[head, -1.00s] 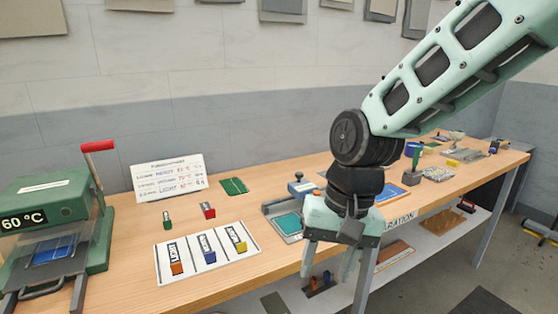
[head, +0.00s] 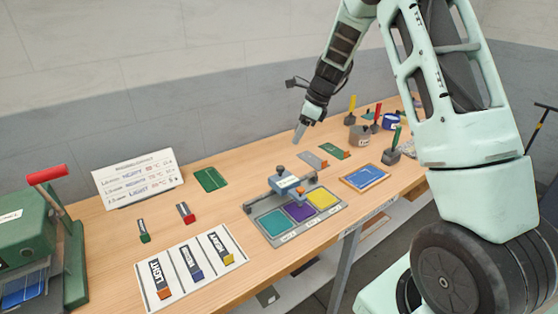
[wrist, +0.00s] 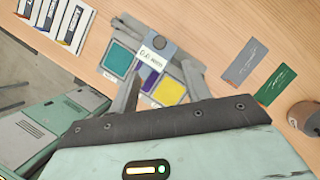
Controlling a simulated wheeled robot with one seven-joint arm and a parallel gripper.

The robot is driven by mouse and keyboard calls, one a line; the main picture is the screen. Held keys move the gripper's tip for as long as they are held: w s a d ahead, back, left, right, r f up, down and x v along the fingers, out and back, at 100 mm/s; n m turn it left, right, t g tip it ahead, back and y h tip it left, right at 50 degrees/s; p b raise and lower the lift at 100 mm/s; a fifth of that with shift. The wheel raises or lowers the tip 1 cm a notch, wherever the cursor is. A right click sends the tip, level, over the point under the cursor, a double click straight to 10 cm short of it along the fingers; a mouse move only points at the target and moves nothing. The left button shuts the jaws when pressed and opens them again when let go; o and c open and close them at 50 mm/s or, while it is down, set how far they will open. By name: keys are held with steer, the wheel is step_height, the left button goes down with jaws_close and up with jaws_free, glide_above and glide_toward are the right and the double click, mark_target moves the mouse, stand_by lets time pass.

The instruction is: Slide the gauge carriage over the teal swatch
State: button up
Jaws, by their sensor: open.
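The swatch gauge (head: 282,241) is a grey plate on the bench with a teal swatch (head: 275,223), a purple swatch (head: 299,211) and a yellow swatch (head: 323,198), left to right. Its blue-grey carriage (head: 287,183) with a round knob sits on the rear rail, about at the purple swatch. In the wrist view the carriage (wrist: 158,50) partly hides the purple swatch, and the teal swatch (wrist: 118,59) is uncovered. My gripper (head: 298,138) is open and empty, above and behind the gauge, apart from the carriage. Its fingers show in the wrist view on either side of the gauge.
A white card tray (head: 190,270) with labelled samples lies left of the gauge. A blue framed panel (head: 365,178) lies to its right. Grey and green cards (head: 333,151) lie behind. A grey pot (head: 360,135) and handled tools stand further right. A green press (head: 35,240) stands far left.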

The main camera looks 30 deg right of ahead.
mark_target(281, 167)
steer(key=p+x, duration=0.3)
steer(key=x, duration=1)
steer(key=shift+s+f, duration=0.1)
steer(key=shift+f, duration=0.1)
jaws_close()
steer(key=a, duration=1)
steer(key=shift+s, duration=0.15)
jaws_free()
steer(key=shift+r, duration=0.1)
